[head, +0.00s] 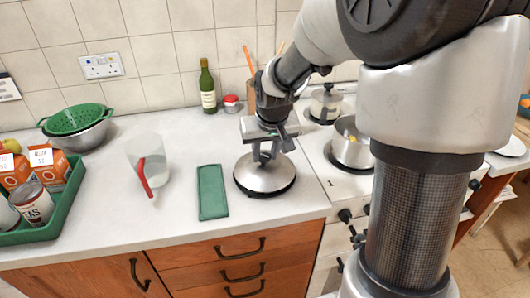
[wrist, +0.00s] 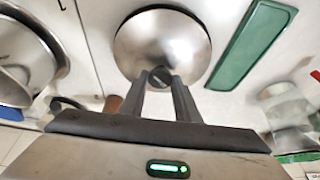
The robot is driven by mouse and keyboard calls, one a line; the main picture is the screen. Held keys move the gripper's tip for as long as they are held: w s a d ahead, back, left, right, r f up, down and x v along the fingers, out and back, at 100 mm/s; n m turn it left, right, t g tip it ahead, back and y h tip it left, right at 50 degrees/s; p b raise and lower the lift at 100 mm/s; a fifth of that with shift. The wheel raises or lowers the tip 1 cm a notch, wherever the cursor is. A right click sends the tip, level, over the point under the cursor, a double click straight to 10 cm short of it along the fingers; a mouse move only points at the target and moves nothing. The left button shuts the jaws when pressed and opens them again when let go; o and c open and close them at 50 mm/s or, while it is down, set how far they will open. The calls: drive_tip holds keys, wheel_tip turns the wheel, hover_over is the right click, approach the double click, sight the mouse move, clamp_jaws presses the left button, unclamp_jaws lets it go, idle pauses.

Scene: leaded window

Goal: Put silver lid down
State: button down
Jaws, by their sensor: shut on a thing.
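The silver lid (head: 262,178) is a shiny dome with a dark rim, low over the white counter right of the green cloth. I cannot tell whether its rim touches the counter. My gripper (head: 264,155) is above it and shut on its dark knob. In the wrist view the lid (wrist: 150,45) shows beyond the fingers, and my gripper (wrist: 161,78) closes around the knob.
A folded green cloth (head: 212,192) lies just left of the lid. A clear jug (head: 147,160) with a red handle stands farther left. A green tray (head: 65,205) holds cartons and a can. The stove at right bears an open pot (head: 350,150) and a lidded pot (head: 325,104). A wine bottle (head: 207,88) stands behind.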

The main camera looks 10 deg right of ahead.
drive_tip(key=c, duration=1.3)
unclamp_jaws()
drive_tip(key=shift+f, duration=0.1)
drive_tip(key=shift+c, duration=0.2)
drive_tip(key=shift+r, duration=0.35)
drive_tip(key=p+v, duration=0.2)
drive_tip(key=v, duration=0.9)
drive_tip(key=s+r, duration=0.2)
drive_tip(key=s, duration=0.8)
drive_tip(key=s+r+t, duration=0.1)
drive_tip(key=s, duration=0.9)
drive_tip(key=shift+s+r, duration=0.15)
drive_tip(key=shift+r, duration=0.25)
drive_tip(key=shift+d, duration=0.1)
